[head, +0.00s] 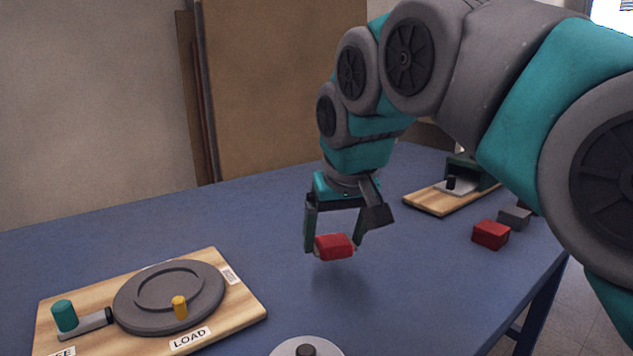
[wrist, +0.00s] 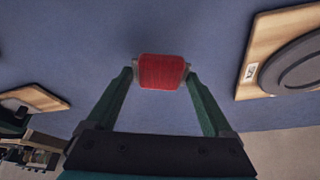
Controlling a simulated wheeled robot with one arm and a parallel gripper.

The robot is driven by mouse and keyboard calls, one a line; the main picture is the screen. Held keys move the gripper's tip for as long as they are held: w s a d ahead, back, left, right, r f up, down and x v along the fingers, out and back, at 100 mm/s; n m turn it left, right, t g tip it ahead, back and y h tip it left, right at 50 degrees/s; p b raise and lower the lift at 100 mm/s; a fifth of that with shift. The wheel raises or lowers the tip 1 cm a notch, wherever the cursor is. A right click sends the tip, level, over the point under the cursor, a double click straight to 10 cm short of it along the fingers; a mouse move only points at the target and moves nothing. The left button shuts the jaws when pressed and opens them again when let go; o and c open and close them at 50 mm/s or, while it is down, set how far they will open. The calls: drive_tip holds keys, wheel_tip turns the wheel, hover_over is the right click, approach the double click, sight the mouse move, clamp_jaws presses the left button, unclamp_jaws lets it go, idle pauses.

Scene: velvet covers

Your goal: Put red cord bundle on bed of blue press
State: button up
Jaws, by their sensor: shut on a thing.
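The red cord bundle (head: 335,247) hangs between the fingers of my gripper (head: 333,248), above the blue table. In the wrist view the bundle (wrist: 162,72) looks ribbed, with a pale end at each fingertip. My gripper (wrist: 162,74) is shut on it from both ends. No press that is clearly blue shows. A dark green device on a wooden board (head: 430,201), with a grey plate and a black knob, stands at the back right, partly hidden by my arm. Part of such a board shows at the left of the wrist view (wrist: 40,96).
A wooden board (head: 225,319) with a grey round plate (head: 208,284), a LOAD label and green and yellow pegs lies at front left. A red block (head: 490,235) and a grey block (head: 514,217) sit near the right edge. A grey disc (head: 285,349) is at the front.

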sight(335, 242)
wheel_tip(335, 242, up, 6)
drive_tip(key=shift+r+p, duration=0.1)
drive_tip(key=shift+p, duration=0.75)
drive_tip(key=shift+f+b, duration=1)
drive_tip(key=shift+f, duration=2.35)
drive_tip(key=shift+r+p, duration=0.95)
drive_tip(key=shift+r, duration=2.4)
wheel_tip(335, 242, down, 7)
drive_tip(key=shift+r+b, duration=0.1)
drive_tip(key=shift+b, duration=0.85)
drive_tip(key=shift+r+p, duration=1.05)
drive_tip(key=shift+r, duration=2.5)
drive_tip(key=shift+f+b, duration=1.1)
drive_tip(key=shift+f, duration=2.6)
